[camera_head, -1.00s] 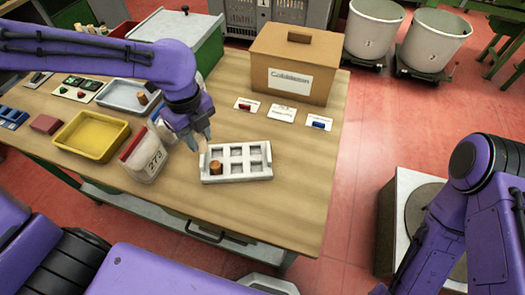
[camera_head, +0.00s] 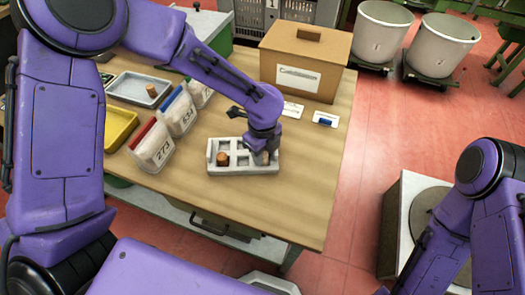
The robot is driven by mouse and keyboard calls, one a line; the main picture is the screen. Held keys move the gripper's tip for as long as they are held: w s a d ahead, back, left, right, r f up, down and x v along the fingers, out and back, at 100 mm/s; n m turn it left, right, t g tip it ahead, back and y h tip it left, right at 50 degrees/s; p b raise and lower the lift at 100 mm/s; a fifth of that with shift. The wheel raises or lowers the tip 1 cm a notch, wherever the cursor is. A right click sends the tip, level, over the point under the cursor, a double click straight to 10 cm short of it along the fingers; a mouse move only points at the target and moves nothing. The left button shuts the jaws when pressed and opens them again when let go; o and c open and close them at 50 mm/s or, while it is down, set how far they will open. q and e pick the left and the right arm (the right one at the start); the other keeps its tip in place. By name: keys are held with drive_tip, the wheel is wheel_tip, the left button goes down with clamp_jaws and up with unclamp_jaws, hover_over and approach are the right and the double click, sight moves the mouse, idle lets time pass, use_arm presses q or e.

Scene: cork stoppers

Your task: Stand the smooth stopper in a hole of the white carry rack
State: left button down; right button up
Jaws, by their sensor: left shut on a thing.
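The white carry rack (camera_head: 240,171) stands on the wooden table, with two rows of square holes. A brown cork stopper (camera_head: 222,159) stands in its front left hole. My left gripper (camera_head: 262,156) points down over the right part of the rack. It is shut on a pale tan piece, seemingly the smooth stopper (camera_head: 261,158), at the front right hole. The gripper and wrist hide most of that piece, so I cannot tell how deep it sits. My right arm shows at the right edge, but its gripper is out of view.
Clear bins (camera_head: 153,150) with coloured rims stand left of the rack. A grey tray (camera_head: 122,97) holding another cork (camera_head: 152,90) and a yellow tray (camera_head: 119,128) lie farther left. A cardboard box (camera_head: 300,75) stands behind, with cards in front. The table right of the rack is clear.

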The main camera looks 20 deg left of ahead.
use_arm(q)
drive_tip(key=shift+w, duration=0.15)
drive_tip(key=c, duration=1.1)
unclamp_jaws()
drive_tip(key=shift+r, duration=0.1)
drive_tip(key=shift+s, duration=0.2)
wheel_tip(320, 180, up, 12)
drive_tip(key=shift+w, duration=0.1)
